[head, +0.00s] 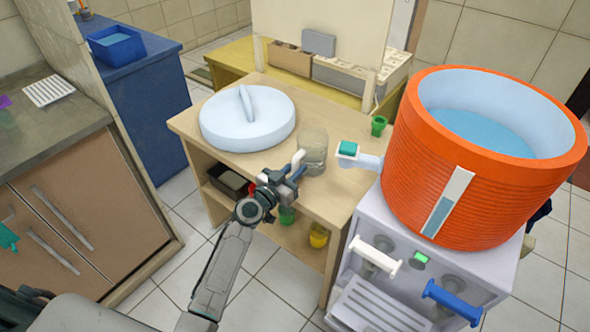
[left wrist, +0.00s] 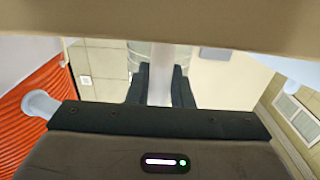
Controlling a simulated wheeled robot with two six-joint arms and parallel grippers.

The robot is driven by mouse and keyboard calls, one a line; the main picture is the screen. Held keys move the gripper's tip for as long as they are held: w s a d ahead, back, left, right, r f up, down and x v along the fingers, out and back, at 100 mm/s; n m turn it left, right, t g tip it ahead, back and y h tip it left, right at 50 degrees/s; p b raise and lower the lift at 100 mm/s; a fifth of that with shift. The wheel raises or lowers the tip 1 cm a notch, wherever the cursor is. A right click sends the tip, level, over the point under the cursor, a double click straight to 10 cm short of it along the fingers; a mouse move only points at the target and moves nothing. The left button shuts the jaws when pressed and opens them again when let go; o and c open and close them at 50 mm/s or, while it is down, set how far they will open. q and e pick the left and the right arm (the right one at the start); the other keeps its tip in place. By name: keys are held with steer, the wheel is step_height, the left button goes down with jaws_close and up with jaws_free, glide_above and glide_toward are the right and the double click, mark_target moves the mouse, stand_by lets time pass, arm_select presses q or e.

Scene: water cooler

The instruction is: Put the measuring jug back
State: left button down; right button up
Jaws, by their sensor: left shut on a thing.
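The measuring jug (head: 314,152) is clear, with a white handle (head: 297,159) on its left. It is upright at the wooden table's (head: 345,190) top, right of the white round lid (head: 248,125). I cannot tell whether its base touches the wood. My left gripper (head: 293,171) is shut on the handle. In the left wrist view the handle (left wrist: 160,87) stands between the dark fingers, with part of the clear jug (left wrist: 140,52) beyond. My right gripper is not in view.
The white cooler (head: 370,225) with its orange tank (head: 450,190) of water stands close on the right. Its spout with a teal button (head: 348,149) points at the jug. A small green cup (head: 378,125) stands behind. The shelf below holds a yellow cup (head: 319,236).

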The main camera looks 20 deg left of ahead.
arm_select(q)
steer(key=c, duration=1.3)
jaws_free()
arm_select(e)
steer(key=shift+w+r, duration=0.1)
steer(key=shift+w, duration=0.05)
arm_select(q)
steer(key=shift+v, duration=0.85)
steer(key=b+v, duration=0.2)
steer(key=v, duration=0.8)
steer(key=shift+s, duration=0.15)
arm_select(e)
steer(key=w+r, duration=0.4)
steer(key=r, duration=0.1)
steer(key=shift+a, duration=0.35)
